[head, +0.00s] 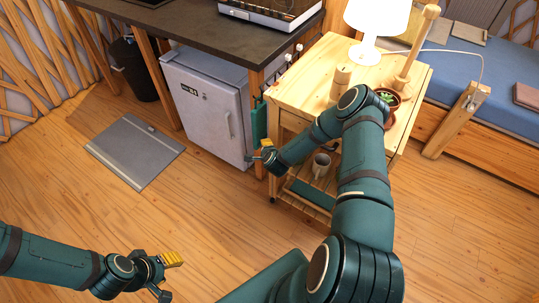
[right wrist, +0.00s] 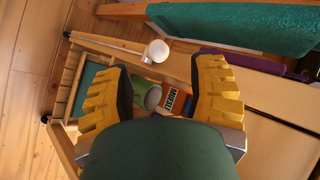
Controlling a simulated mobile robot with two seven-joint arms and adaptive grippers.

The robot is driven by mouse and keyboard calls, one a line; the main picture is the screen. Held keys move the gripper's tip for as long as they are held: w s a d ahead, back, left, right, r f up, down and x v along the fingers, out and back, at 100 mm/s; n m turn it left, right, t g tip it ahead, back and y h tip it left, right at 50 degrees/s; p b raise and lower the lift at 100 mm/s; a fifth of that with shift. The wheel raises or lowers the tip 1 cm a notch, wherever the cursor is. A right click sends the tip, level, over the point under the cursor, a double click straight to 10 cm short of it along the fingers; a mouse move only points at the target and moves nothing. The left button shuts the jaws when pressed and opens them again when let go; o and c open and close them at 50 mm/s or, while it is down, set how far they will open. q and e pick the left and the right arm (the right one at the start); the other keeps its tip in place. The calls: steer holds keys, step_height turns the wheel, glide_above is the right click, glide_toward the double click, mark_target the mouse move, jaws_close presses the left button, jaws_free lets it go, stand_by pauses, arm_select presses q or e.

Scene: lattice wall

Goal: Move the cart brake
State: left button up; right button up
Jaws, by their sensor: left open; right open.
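The wooden cart (head: 310,78) stands right of the fridge, its lower shelf partly hidden by my right arm. In the right wrist view its frame (right wrist: 108,46) runs across the upper left. A white round knob (right wrist: 156,51) on a short stem shows beside this frame. It may be the cart brake, but I cannot tell for sure. My right gripper (head: 264,155) is low at the cart's left side. In the right wrist view its yellow-padded fingers (right wrist: 160,85) are spread and empty, with the knob beyond them. My left gripper (head: 168,276) is open and empty above the floor at lower left.
A lamp (head: 368,40) and a potted plant (head: 388,97) stand on the cart. A mug (head: 321,164) is on its lower shelf. The fridge (head: 205,105) and a hanging green cloth (head: 259,122) are close to the right gripper.

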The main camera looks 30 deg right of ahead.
steer(key=v, duration=0.6)
steer(key=shift+r, duration=0.2)
steer(key=shift+s, duration=0.15)
steer(key=s+a+r+n+g+y, duration=0.1)
steer(key=s+a+n+g+y, duration=0.15)
steer(key=a+n, duration=0.55)
steer(key=s+a+r+n+g+y, duration=0.15)
steer(key=s+a+n+y, duration=0.25)
steer(key=a, duration=0.7)
steer(key=s+a+r+n+g, duration=0.1)
steer(key=s+a+n+g, duration=0.1)
steer(key=s, duration=0.4)
steer(key=s+a+r+n+g+y, duration=0.1)
steer(key=s+a+r+n+g, duration=0.1)
steer(key=s+a+n, duration=0.3)
steer(key=shift+s+r+n, duration=0.3)
steer(key=shift+s+n, duration=0.5)
steer(key=shift+s, duration=0.1)
steer(key=shift+d, duration=0.1)
